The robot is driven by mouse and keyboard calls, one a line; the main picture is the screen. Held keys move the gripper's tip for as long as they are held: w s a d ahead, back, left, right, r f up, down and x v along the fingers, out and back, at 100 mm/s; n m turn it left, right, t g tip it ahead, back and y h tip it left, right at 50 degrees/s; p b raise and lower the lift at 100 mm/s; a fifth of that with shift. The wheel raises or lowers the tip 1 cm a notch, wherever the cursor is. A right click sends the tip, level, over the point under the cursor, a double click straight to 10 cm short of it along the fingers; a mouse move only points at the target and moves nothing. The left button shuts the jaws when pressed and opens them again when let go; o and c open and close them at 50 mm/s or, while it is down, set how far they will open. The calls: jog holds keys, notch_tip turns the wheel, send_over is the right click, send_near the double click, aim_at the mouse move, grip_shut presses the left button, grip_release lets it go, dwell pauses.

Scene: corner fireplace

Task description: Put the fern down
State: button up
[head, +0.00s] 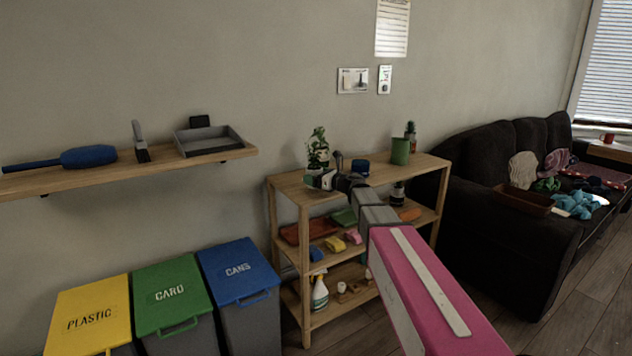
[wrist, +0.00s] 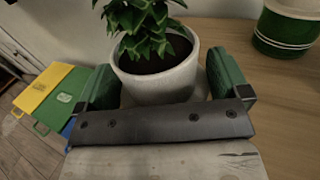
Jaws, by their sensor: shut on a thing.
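The fern (head: 318,146) is a small leafy green plant, upright at the top left end of the wooden shelf unit (head: 435,163). In the wrist view the fern's leaves (wrist: 138,25) rise from a white pot (wrist: 155,85) with dark soil. My gripper (head: 322,180) is shut on the pot, with a green-padded finger on each side of it; it also shows in the wrist view (wrist: 161,82). The pot's underside is hidden, so I cannot tell whether it touches the shelf top.
Yellow, green and blue bins (head: 238,269) stand to the left, below a wall shelf (head: 100,178). A black sofa (head: 480,215) is at right.

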jog(key=shift+f, duration=0.85)
jog(key=shift+f, duration=0.15)
jog(key=o, duration=0.7)
jog(key=v, duration=1.2)
jog(key=s+d+f+n+g+h, duration=0.1)
jog(key=s+f+n+g+h, duration=0.25)
jog(key=s+f+n, duration=0.55)
jog(key=s+d+f+n+g+h, duration=0.2)
jog(key=s+f+n+g+h, duration=0.25)
jog(key=f, duration=0.55)
jog(key=s+d+f+n+h, duration=0.2)
jog(key=s+d+f+n, duration=0.1)
jog(key=s, duration=0.1)
jog(key=s+d+f+n+g+h, duration=0.1)
jog(key=s+d+f+n+h, duration=0.1)
jog(key=s+d+f+n, duration=0.1)
jog(key=s+d+f+n+h, duration=0.2)
jog(key=s+d+n+h, duration=0.1)
jog(key=s+n, duration=0.2)
jog(key=shift+s+d+f+g, duration=0.15)
jog(key=shift+s+f+g, duration=0.05)
jog(key=shift+s, duration=0.35)
jog(key=shift+s+d+f+g, duration=0.2)
jog(key=shift+s, duration=0.3)
